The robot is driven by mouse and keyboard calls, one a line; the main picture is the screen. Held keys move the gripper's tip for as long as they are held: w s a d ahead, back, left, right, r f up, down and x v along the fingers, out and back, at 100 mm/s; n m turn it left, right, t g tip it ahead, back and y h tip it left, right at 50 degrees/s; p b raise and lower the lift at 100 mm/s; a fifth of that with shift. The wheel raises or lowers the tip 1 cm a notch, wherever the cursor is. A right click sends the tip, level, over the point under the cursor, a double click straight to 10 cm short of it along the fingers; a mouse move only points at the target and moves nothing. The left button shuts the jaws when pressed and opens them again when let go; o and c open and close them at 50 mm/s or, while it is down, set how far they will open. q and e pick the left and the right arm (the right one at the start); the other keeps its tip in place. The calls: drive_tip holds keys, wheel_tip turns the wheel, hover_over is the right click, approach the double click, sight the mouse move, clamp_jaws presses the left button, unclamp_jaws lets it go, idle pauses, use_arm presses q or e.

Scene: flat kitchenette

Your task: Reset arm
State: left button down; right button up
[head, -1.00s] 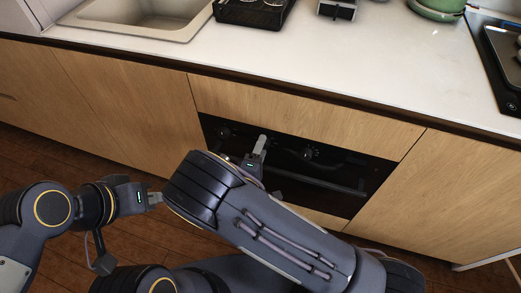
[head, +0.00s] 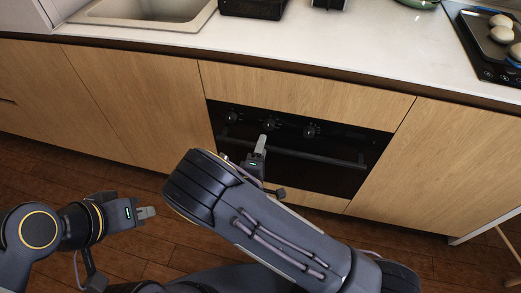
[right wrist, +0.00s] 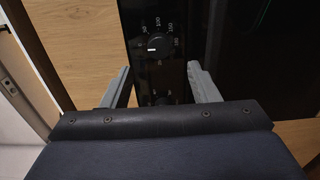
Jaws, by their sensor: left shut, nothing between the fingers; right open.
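My left gripper (head: 146,212) is at the lower left of the head view, shut and empty, over the wooden floor. My right gripper (head: 262,144) is in front of the black oven (head: 340,172), partly hidden by my own right arm. In the right wrist view the right gripper (right wrist: 158,82) is open, its two fingers apart with nothing between them. The oven's control panel and a knob (right wrist: 158,44) with numbers show beyond the fingers.
The oven handle (head: 310,156) runs across the oven front. Wooden cabinet fronts (head: 450,160) flank it. Above is a white counter (head: 270,42) with a sink (head: 145,10), a black rack (head: 252,8) and a black scale-like tray with pale round items (head: 490,45). Floor is open at left.

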drive_tip(key=s+d+r+m+g+y, duration=0.2)
drive_tip(key=d+r+m+g+y, duration=0.1)
drive_tip(key=r+m+g+y, duration=0.25)
drive_tip(key=s+d+r+m+g+y, duration=0.25)
drive_tip(key=r+m+y, duration=0.25)
drive_tip(key=r+m, duration=0.3)
drive_tip(key=s+d+r+m+g, duration=0.1)
drive_tip(key=s+d+r, duration=0.1)
drive_tip(key=s+d, duration=0.35)
drive_tip(key=s+d+r+m+g+h, duration=0.1)
drive_tip(key=s+d, duration=0.1)
drive_tip(key=s, duration=0.7)
drive_tip(key=s+d+r+m+g, duration=0.1)
drive_tip(key=s+d+r, duration=0.1)
drive_tip(key=s+d, duration=0.35)
wheel_tip(320, 180, up, 14)
drive_tip(key=s+a+p, duration=0.1)
drive_tip(key=s+p, duration=0.1)
drive_tip(key=p, duration=1.2)
drive_tip(key=shift+a+g, duration=0.3)
